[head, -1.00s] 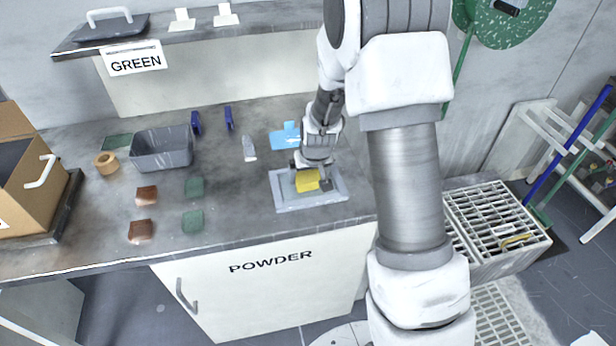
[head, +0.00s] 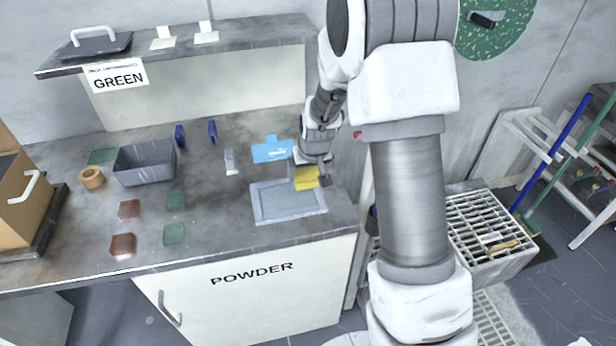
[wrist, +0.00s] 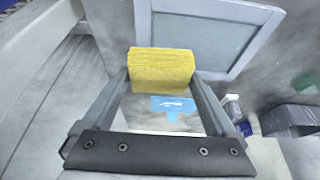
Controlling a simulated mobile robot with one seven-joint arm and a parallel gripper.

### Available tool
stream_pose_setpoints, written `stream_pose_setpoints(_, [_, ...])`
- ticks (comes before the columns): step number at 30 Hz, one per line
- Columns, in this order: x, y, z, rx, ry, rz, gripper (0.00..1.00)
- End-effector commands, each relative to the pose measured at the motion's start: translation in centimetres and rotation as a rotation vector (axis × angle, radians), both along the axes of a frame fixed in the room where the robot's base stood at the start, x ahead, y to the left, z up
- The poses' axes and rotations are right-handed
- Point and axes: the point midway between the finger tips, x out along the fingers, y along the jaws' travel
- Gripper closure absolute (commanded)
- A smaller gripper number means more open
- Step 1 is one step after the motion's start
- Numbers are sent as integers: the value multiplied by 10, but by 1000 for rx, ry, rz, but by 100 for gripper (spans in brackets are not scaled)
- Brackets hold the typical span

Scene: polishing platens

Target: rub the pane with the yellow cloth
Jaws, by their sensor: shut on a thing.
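The yellow cloth (head: 306,178) is a small block-like pad held between the fingers of my gripper (head: 310,168). In the wrist view the cloth (wrist: 162,70) spans the gap between both fingertips (wrist: 162,84).
A light blue piece (head: 272,150) lies behind the pane. A grey bin (head: 146,166), a tape roll (head: 91,177) and several brown and green pads stand left on the counter (head: 215,225). A slatted crate (head: 490,222) stands right, beyond the counter's edge.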

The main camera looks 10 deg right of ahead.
Motion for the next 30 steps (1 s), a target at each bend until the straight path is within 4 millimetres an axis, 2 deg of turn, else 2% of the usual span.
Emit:
stream_pose_setpoints(1, [1, 0, 8, 0, -1, 0, 97])
stream_pose_setpoints(6, [4, -1, 24, 0, -3, 0, 97])
stream_pose_setpoints(12, [5, -1, 36, 0, -1, 0, 97])
stream_pose_setpoints(30, [6, -1, 36, 0, -1, -1, 97])
